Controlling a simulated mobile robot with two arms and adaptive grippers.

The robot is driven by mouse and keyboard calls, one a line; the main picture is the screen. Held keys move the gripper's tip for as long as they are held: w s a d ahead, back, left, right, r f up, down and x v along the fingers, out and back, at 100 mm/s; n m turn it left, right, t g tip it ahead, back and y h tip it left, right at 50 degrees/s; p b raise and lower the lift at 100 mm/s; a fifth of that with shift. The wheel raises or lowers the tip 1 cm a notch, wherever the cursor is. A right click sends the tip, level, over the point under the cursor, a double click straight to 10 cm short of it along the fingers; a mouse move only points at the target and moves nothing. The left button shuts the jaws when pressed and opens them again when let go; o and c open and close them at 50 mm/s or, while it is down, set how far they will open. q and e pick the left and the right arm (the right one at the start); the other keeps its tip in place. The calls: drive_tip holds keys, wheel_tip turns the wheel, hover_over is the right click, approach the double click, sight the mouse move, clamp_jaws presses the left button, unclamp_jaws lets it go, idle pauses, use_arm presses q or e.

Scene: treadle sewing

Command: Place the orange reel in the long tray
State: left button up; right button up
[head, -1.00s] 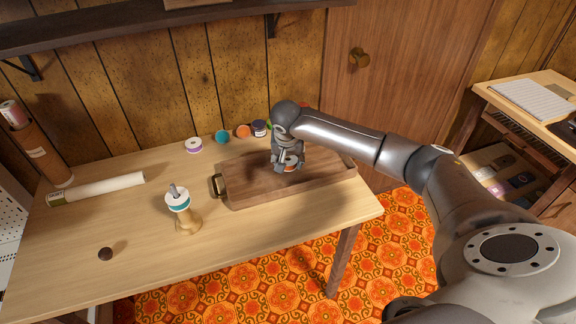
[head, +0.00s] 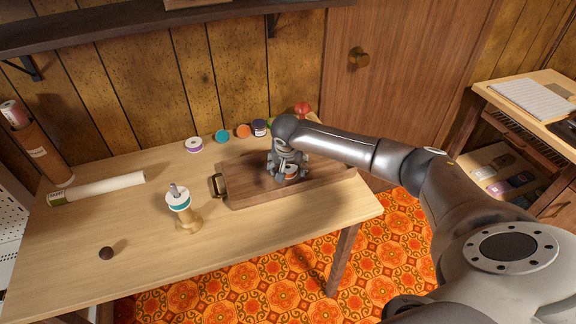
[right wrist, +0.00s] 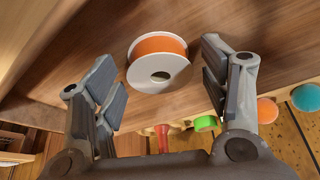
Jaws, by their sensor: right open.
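The orange reel (right wrist: 160,46), with white flanges, lies in the long wooden tray (right wrist: 200,22) in the right wrist view. My right gripper (right wrist: 160,80) is open, with one finger on each side of the reel and a visible gap to both. In the head view my right gripper (head: 290,176) is low over the middle of the long tray (head: 240,195), and the reel (head: 291,176) is partly hidden by the fingers. The tray has a brass handle at its left end. My left gripper is not in view.
Several spools stand behind the tray, including a teal one (head: 222,136) and an orange one (head: 243,131). A spool holder (head: 188,222) stands left of the tray. A white roll (head: 98,188) and a dark knob (head: 106,253) lie further left.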

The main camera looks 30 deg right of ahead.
drive_tip(key=shift+r, duration=0.25)
drive_tip(key=v, duration=1.2)
drive_tip(key=shift+f, duration=0.1)
